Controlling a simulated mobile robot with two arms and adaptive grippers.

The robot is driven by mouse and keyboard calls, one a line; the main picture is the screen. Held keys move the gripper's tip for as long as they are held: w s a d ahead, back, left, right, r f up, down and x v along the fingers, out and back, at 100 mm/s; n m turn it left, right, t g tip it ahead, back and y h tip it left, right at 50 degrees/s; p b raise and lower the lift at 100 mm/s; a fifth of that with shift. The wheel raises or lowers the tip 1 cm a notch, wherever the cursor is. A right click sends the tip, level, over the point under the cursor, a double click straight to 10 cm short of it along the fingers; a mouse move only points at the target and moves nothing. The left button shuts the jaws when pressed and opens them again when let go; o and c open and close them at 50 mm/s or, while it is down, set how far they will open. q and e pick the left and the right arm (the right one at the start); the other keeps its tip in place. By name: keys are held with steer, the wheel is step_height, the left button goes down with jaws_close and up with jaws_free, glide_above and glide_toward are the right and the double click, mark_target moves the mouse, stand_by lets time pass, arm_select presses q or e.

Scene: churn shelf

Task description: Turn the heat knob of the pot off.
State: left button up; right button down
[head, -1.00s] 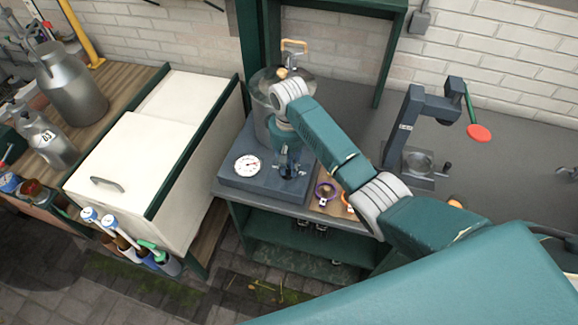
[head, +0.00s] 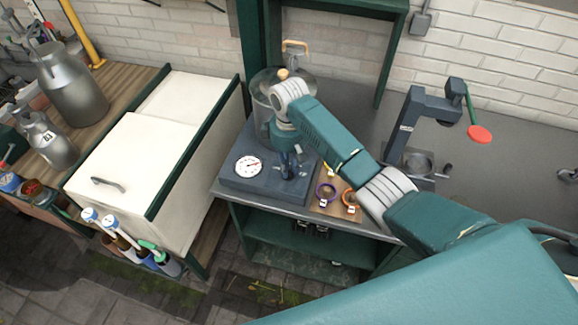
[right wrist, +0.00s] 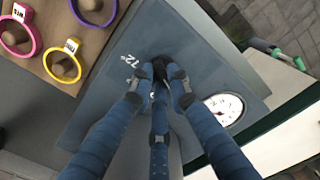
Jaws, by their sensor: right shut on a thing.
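The pot (head: 262,108) is a metal vessel with a clear lid and a tan-handled part on top. It stands on a blue-grey heater base (head: 236,183), which also shows in the right wrist view (right wrist: 100,130). A round white dial (head: 248,166) is on the base's front left, also in the right wrist view (right wrist: 224,108). My right gripper (head: 289,172) reaches down to the base right of the dial. In the right wrist view its fingers (right wrist: 160,78) are shut around the dark heat knob (right wrist: 161,64), mostly hidden by them. A "72°" mark is beside it. My left gripper is out of view.
A dark press-like stand (head: 405,125) with a red-ended lever is farther right. A white chest (head: 130,165) stands left, with metal cans beyond.

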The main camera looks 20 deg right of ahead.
steer(key=shift+w+r, duration=0.1)
steer(key=c, duration=1.7)
jaws_free()
steer(key=shift+o, duration=0.2)
step_height(320, 180, up, 12)
